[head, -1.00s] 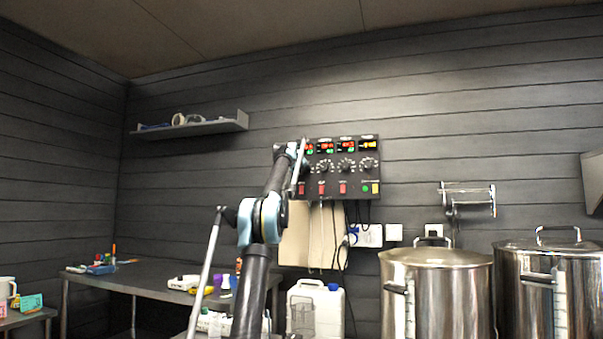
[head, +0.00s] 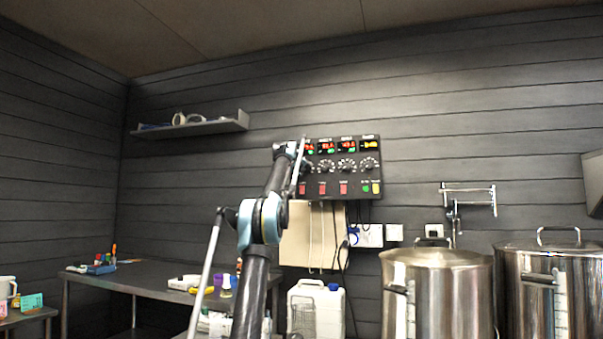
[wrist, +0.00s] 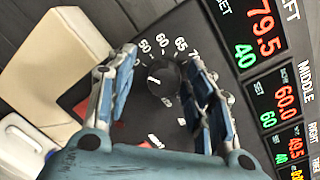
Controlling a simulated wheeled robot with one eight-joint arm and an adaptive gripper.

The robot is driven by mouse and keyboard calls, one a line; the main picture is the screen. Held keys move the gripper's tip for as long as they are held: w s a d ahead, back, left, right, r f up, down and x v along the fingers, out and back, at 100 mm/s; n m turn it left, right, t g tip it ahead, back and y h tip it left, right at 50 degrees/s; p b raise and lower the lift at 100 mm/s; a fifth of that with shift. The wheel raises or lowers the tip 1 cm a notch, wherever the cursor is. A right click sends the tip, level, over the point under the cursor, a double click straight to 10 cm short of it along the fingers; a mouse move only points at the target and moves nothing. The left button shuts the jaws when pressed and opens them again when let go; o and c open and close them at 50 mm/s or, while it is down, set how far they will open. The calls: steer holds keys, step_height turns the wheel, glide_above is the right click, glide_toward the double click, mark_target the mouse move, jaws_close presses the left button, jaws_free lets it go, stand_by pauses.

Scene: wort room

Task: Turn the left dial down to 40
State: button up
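The left dial (wrist: 163,79) is a round black knob with a white pointer line, on a black panel with white scale numbers around it. My gripper (wrist: 160,60) is open, with one finger on each side of the dial; I cannot tell whether either touches it. The display marked LEFT (wrist: 262,27) reads 79.5 in red, with a green SET value (wrist: 244,55) of 40. In the head view my gripper (head: 299,152) is at the left end of the control panel (head: 336,186) and hides the left dial.
Other dials (head: 346,166) sit to the right, with red switches (head: 343,188) below. A beige board (head: 296,240) hangs under the panel. Steel kettles (head: 436,290) stand at the right and a grey table (head: 150,275) at the left.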

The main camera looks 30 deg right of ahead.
steer(key=shift+s+d, duration=0.15)
steer(key=shift+s, duration=0.05)
steer(key=v, duration=1.2)
steer(key=shift+w, duration=0.15)
stand_by(0.8)
